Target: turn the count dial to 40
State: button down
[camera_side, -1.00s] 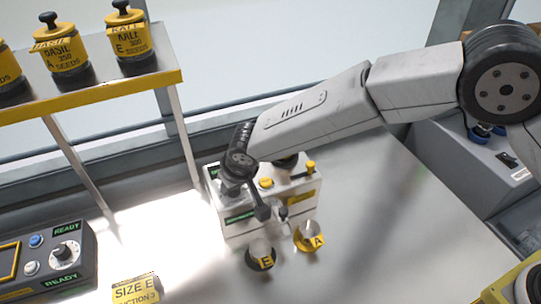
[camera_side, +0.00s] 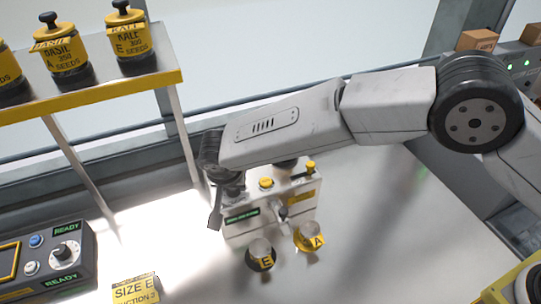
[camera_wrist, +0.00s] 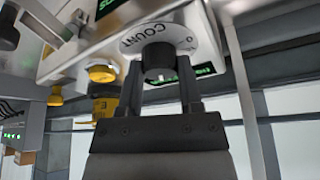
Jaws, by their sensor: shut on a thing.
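In the wrist view the black knob of the count dial (camera_wrist: 158,57) sits on a round white plate (camera_wrist: 184,26) marked COUNT. My gripper (camera_wrist: 161,75) has one finger on each side of the knob and is shut on it. A small white mark shows on the knob's near edge, but most numbers are hidden or too small, so I cannot tell its setting. In the side view my gripper (camera_side: 215,212) is at the left end of the white seeder box (camera_side: 245,222), and the dial is hidden there.
A yellow button (camera_side: 266,183) and a small lever (camera_side: 283,212) are on the box. Two cups, E (camera_side: 262,262) and A (camera_side: 311,242), stand before it. A shelf (camera_side: 100,98) holds seed jars.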

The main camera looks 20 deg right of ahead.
aim_at(231, 205)
jog(key=shift+m, duration=0.5)
jog(key=shift+c, duration=1.3)
grip_release()
jog(key=v, duration=0.7)
jog(key=shift+a+r, duration=0.25)
jog(key=shift+r, duration=0.1)
jog(key=shift+d, duration=0.1)
